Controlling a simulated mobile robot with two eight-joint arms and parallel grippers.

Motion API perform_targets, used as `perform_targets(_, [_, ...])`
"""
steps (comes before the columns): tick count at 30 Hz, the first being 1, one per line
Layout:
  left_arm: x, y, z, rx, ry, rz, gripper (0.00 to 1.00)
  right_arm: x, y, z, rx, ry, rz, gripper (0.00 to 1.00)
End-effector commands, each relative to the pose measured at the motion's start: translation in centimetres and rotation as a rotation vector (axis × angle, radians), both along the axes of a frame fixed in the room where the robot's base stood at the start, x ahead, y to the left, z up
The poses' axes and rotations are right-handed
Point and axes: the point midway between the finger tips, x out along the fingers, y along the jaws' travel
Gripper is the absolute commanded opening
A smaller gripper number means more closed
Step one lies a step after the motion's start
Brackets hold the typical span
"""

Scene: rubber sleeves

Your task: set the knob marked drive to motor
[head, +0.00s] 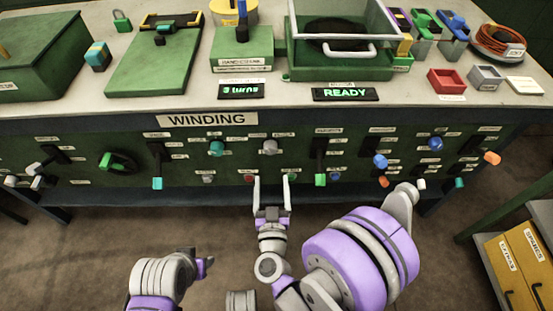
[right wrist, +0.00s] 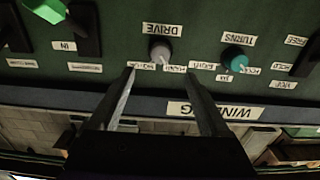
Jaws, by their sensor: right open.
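The knob marked drive is a grey round knob (right wrist: 160,52) on the green panel in the right wrist view, where its DRIVE label appears upside down. Small labels sit just below it there, too small to read surely, and its exact setting is unclear. In the head view the grey knob (head: 270,146) is on the panel's upper row, right of a teal knob. My right gripper (head: 271,178) is open and empty below the knob, its fingers pointing at the panel. In the right wrist view its two fingers (right wrist: 160,72) stand apart, with the knob beyond their tips. My left gripper (head: 205,262) is low, left of centre, away from the panel.
A teal knob (right wrist: 234,58) marked turns is close beside the drive knob. A red button (head: 250,178) and several levers (head: 320,160) stick out of the panel nearby. The WINDING sign (head: 207,120) is along the table edge above. The floor in front is clear.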

Motion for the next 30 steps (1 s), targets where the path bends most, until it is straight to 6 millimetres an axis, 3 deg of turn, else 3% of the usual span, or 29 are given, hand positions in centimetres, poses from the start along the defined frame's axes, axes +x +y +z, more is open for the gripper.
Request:
perform_targets(5, [-0.3,0.0,2.4,0.000,-0.006,0.000,0.47,2.2,-0.2,0.7,-0.001,-0.003,-0.004,0.81])
perform_targets(12, [-0.3,0.0,1.9,0.000,-0.005,0.000,0.47,7.0,-0.1,0.2,-0.001,-0.001,-0.002,0.81])
perform_targets(18, [-0.3,0.0,1.8,0.000,-0.005,0.000,0.47,9.6,-0.1,0.2,0.000,-0.001,0.000,0.81])
perform_targets(30, [-0.3,0.0,1.8,0.000,-0.005,0.000,0.47,10.5,-0.1,0.2,0.000,-0.001,0.001,0.81])
